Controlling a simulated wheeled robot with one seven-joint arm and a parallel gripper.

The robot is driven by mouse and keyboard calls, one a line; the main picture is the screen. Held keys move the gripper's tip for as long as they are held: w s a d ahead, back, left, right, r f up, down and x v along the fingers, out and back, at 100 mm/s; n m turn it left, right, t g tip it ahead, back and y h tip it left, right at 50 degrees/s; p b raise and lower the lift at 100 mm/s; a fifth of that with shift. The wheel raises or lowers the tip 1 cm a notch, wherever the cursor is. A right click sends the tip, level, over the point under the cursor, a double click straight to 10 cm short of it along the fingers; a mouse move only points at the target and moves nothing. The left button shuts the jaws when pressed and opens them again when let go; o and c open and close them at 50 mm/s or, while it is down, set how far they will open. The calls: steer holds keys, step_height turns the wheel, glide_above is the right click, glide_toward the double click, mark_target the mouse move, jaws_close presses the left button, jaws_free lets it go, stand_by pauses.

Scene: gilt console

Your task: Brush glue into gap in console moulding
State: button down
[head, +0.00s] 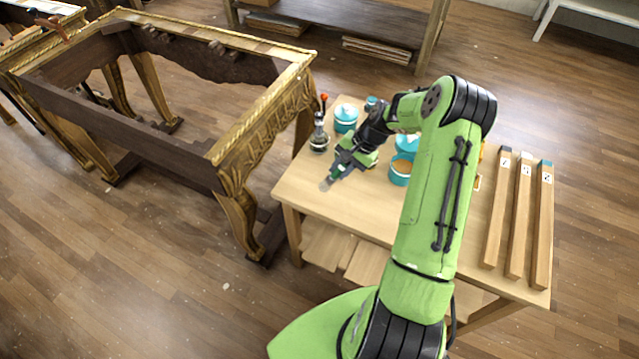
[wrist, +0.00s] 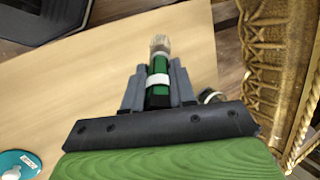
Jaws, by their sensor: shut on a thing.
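My gripper (head: 333,172) is low over the small wooden table near its left edge. In the wrist view my gripper (wrist: 159,88) is shut on a brush (wrist: 159,66) with a dark green handle, a white band and pale bristles pointing away from the gripper. The gilt console (head: 262,120) stands to the left of the table, its top open as a bare frame. Its carved gold moulding (wrist: 275,70) shows at the right of the wrist view, apart from the brush. I cannot make out the gap in the moulding. Teal pots, one an open pot (head: 400,174) with amber contents, stand on the table.
The wooden table (head: 310,192) also bears a lidded teal pot (head: 346,117), a metal-and-glass vessel (head: 319,138) and three long wooden bars (head: 520,215) at the right. A shelf (head: 350,22) stands behind. Open floor lies in front of the console.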

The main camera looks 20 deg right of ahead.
steer(key=s+d+r+m+t+h, duration=0.15)
steer(key=d+m, duration=0.25)
steer(key=d, duration=0.4)
steer(key=s+d+r+m+t+h+b, duration=0.1)
steer(key=s+d+r+m+t, duration=0.2)
steer(key=d, duration=0.5)
steer(key=s+d+r+m+h, duration=0.2)
steer(key=d+m, duration=0.2)
steer(key=d, duration=0.4)
step_height(320, 180, down, 6)
steer(key=b, duration=0.5)
steer(key=shift+s+a+f, duration=0.15)
steer(key=shift+a, duration=0.1)
steer(key=shift+y, duration=0.25)
steer(key=shift+f, duration=0.65)
steer(key=shift+r, duration=0.1)
step_height(320, 180, up, 7)
steer(key=p, duration=0.6)
